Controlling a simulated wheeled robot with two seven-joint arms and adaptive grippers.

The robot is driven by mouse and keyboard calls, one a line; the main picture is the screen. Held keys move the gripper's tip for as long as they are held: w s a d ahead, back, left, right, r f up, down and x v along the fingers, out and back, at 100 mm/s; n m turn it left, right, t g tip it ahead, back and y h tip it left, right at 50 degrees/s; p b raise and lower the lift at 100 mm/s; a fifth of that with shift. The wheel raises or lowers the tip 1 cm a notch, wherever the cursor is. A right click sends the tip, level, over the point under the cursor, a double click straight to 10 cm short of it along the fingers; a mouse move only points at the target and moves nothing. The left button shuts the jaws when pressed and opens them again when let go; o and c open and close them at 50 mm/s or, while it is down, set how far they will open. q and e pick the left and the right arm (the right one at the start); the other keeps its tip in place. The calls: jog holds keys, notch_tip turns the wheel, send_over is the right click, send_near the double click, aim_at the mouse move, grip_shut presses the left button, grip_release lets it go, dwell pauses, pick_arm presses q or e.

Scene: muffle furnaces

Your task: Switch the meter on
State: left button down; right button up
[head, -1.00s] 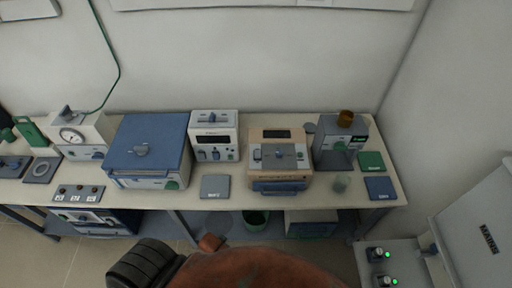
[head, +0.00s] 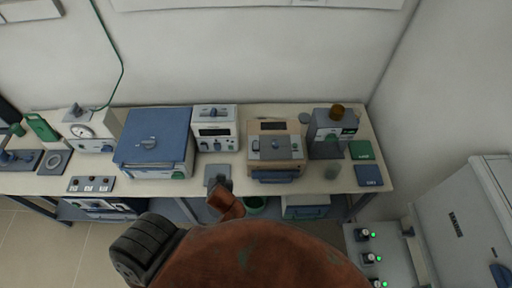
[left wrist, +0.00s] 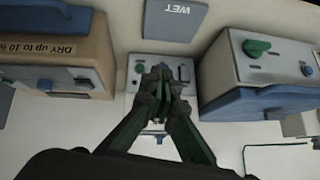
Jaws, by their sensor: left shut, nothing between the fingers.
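A white unit (head: 215,128) with a dark display, a green knob and small controls on its front stands between the blue-lidded furnace and the beige unit. It looks like the meter, but I read no name on it. In the left wrist view the front of this unit (left wrist: 184,70) appears upside down behind my fingers, which hide its middle. My left gripper (left wrist: 163,78) is shut and empty, close in front of that face; touching or apart I cannot tell. In the head view the left gripper (head: 218,182) is small, over the grey pad. My right gripper is not in view.
The blue-lidded furnace (head: 155,137) and the beige unit (head: 275,148) flank the white unit closely. A grey pad marked WET (left wrist: 175,18) lies before it. A grey device (head: 331,133) stands at the right. A cabinet (head: 455,215) stands at the lower right.

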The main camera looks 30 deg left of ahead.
pick_arm(q)
jog(key=w+d+r+t, duration=0.1)
jog(key=w+d, duration=0.3)
jog(key=w, duration=0.4)
jog(key=w+d+r+n+t+y, duration=0.1)
jog(key=w+d+t, duration=0.3)
jog(key=w, duration=0.4)
jog(key=shift+d+r, duration=0.35)
jog(key=shift+r, duration=0.45)
jog(key=shift+w, duration=0.15)
jog(key=b, duration=0.2)
send_over(256, 146)
jog(key=s+d, duration=0.1)
jog(key=s, duration=0.1)
notch_tip(256, 146, down, 4)
jog(key=shift+d+r+y, duration=0.1)
jog(key=shift+y, duration=0.2)
jog(key=f, duration=0.1)
jog(key=f+b, duration=0.1)
jog(key=f, duration=0.1)
jog(key=shift+s+d, duration=0.15)
jog(key=shift+s, duration=0.15)
jog(key=shift+s+d+f, duration=0.1)
jog(key=shift+f, duration=0.4)
